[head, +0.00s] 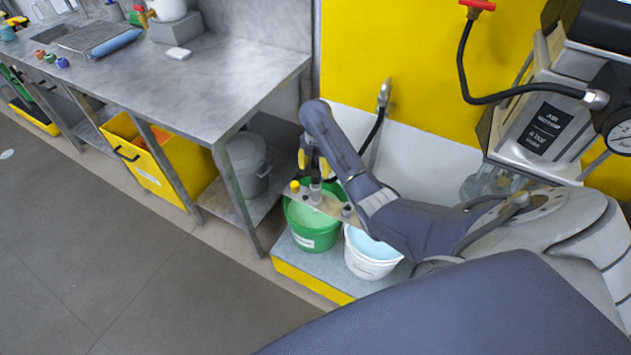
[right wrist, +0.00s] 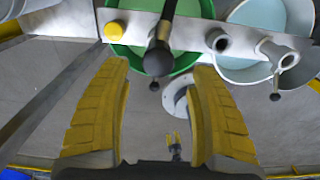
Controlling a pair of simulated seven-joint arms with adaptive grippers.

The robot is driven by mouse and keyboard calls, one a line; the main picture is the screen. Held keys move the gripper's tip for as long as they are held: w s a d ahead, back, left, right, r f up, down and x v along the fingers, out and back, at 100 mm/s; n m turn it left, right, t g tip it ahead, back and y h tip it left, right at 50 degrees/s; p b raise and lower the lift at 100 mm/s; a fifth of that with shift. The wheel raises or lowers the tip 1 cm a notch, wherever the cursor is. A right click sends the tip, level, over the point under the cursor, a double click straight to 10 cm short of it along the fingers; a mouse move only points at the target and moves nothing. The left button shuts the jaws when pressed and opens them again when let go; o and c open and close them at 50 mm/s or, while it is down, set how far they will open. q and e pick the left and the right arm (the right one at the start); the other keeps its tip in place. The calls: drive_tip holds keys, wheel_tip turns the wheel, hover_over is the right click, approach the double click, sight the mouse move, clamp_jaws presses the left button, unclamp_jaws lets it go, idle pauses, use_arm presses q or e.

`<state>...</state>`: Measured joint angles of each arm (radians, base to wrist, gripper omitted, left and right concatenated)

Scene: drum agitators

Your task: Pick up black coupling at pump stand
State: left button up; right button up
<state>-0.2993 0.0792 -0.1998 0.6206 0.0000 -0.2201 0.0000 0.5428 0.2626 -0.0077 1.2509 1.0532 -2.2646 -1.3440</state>
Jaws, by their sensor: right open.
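The pump stand's metal plate (head: 328,205) sits over the green bucket (head: 311,240) in the head view. In the right wrist view a black coupling (right wrist: 158,58) with a rounded end and a dark stem shows at the top, over the green bucket. My right gripper (head: 314,165) is just above the plate in the head view. In the right wrist view its yellow fingers (right wrist: 160,100) are open and apart, with nothing between their tips. The black coupling appears ahead of the gap between them; I cannot tell its exact distance. My left gripper is not in view.
A yellow cap (right wrist: 114,30) and grey fittings (right wrist: 218,41) stand beside the black coupling. A white bucket (head: 370,254) is right of the green one. The metal bench (head: 215,85) and a yellow bin (head: 160,165) are to the left. A black hose (head: 374,130) hangs behind my arm.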

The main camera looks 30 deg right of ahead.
sight(316, 173)
drive_tip(key=shift+w+f, duration=0.2)
drive_tip(key=shift+f, duration=3)
drive_tip(key=shift+c, duration=0.3)
drive_tip(key=shift+d, duration=0.1)
clamp_jaws()
